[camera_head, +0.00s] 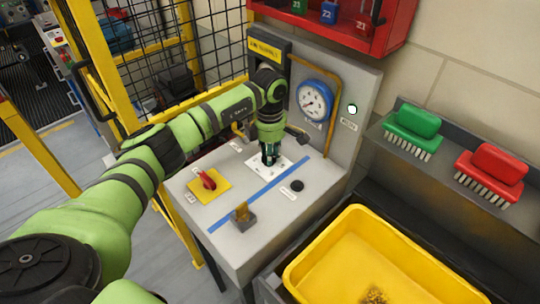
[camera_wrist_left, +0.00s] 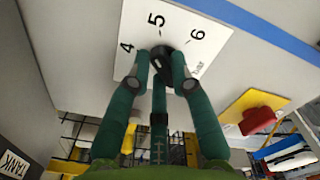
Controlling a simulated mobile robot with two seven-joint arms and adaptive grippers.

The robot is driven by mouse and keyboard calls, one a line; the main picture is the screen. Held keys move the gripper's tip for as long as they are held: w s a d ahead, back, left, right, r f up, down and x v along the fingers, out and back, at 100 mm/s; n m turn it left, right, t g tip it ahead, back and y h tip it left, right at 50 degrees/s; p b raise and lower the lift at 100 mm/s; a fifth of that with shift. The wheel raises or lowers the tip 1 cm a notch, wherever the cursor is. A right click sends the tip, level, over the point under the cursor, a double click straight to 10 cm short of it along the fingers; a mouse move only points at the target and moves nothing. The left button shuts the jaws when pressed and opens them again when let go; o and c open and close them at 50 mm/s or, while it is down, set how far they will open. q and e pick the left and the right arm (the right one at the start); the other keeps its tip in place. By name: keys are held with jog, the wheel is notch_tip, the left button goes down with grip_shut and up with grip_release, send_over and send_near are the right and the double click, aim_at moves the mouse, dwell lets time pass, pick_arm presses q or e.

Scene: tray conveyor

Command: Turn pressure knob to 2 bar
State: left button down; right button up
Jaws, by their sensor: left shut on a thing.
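My left gripper (camera_head: 269,158) points down at the grey panel top and is shut on the black pressure knob. In the left wrist view the knob (camera_wrist_left: 161,57) sits between the green fingers of the gripper (camera_wrist_left: 165,75). A white scale plate (camera_wrist_left: 190,25) lies around the knob, with 4, 5 and 6 readable; the fingers hide the rest. The knob's pointer setting cannot be read. The plate also shows in the head view (camera_head: 285,166). A blue-rimmed round gauge (camera_head: 314,101) is on the upright panel; its reading is too small to tell. My right gripper is out of view.
A red switch on a yellow plate (camera_head: 209,184), a black button (camera_head: 297,186) and a small grey block (camera_head: 242,217) are on the panel top. A yellow tub (camera_head: 360,217) stands at the front right. Yellow fence posts (camera_head: 85,40) are behind my left arm.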

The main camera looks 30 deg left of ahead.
pick_arm(q)
jog(key=n+b, duration=0.1)
jog(key=n, duration=0.2)
jog(key=shift+a+n, duration=0.15)
jog(key=shift+n, duration=0.25)
jog(key=n+b, duration=0.1)
jog(key=n, duration=0.3)
jog(key=shift+a+n+b, duration=0.1)
jog(key=shift+n+b, duration=0.2)
jog(key=shift+b, duration=0.05)
jog(key=n, duration=0.4)
jog(key=shift+b, duration=0.35)
jog(key=n, duration=0.4)
jog(key=shift+s+a+r, duration=0.1)
jog(key=shift+s, duration=0.05)
jog(key=n, duration=0.4)
jog(key=shift+n, duration=0.3)
jog(key=n, duration=0.3)
jog(key=shift+s+n, duration=0.15)
jog(key=shift+n, duration=0.15)
jog(key=n, duration=0.4)
jog(key=shift+s+n, duration=0.1)
jog(key=shift+n, duration=1.9)
